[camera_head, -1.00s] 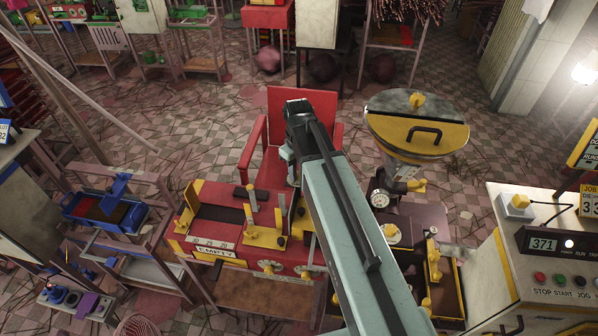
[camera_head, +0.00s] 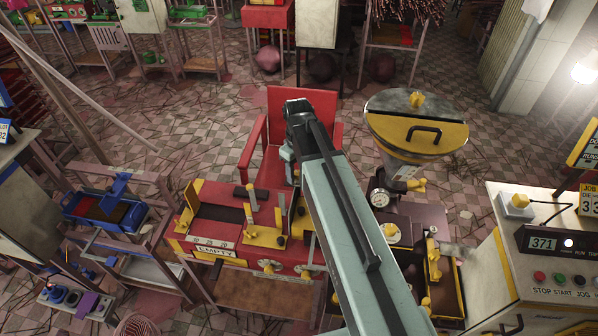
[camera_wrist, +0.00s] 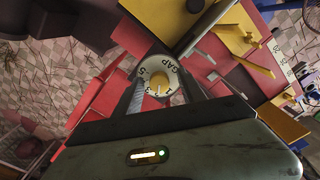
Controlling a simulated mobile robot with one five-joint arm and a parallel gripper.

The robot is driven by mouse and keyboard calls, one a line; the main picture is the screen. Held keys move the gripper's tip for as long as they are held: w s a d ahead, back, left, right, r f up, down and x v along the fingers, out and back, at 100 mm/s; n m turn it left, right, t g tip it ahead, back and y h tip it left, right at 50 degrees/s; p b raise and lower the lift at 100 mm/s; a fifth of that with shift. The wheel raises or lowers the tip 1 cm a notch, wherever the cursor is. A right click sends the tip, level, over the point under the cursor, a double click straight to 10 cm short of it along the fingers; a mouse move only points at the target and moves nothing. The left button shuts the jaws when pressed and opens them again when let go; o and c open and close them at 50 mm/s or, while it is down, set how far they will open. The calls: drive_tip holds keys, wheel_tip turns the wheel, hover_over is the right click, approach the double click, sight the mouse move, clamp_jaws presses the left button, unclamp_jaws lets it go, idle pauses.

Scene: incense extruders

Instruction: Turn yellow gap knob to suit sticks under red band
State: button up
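The gap dial (camera_wrist: 157,72) is a pale disc marked "GAP" with numbers and a yellow knob (camera_wrist: 157,89) at its middle in the wrist view. My gripper (camera_wrist: 158,78) is open, with its two fingers on either side of the dial in the picture. I cannot tell whether they touch the knob. In the head view my arm's end (camera_head: 288,153) hangs in front of the red chair, above the red and yellow machine (camera_head: 215,195), and hides part of it. Its fingertips and the gap dial are not clear there. No red-banded sticks can be made out.
The red chair (camera_head: 296,103) stands behind the machine. A gauge (camera_head: 379,199) sits right of my arm. Blue equipment (camera_head: 103,210) is at left.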

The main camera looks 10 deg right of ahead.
sight(298, 174)
wheel_tip(298, 174, up, 8)
drive_tip(key=p, duration=0.8)
drive_tip(key=shift+f, duration=0.1)
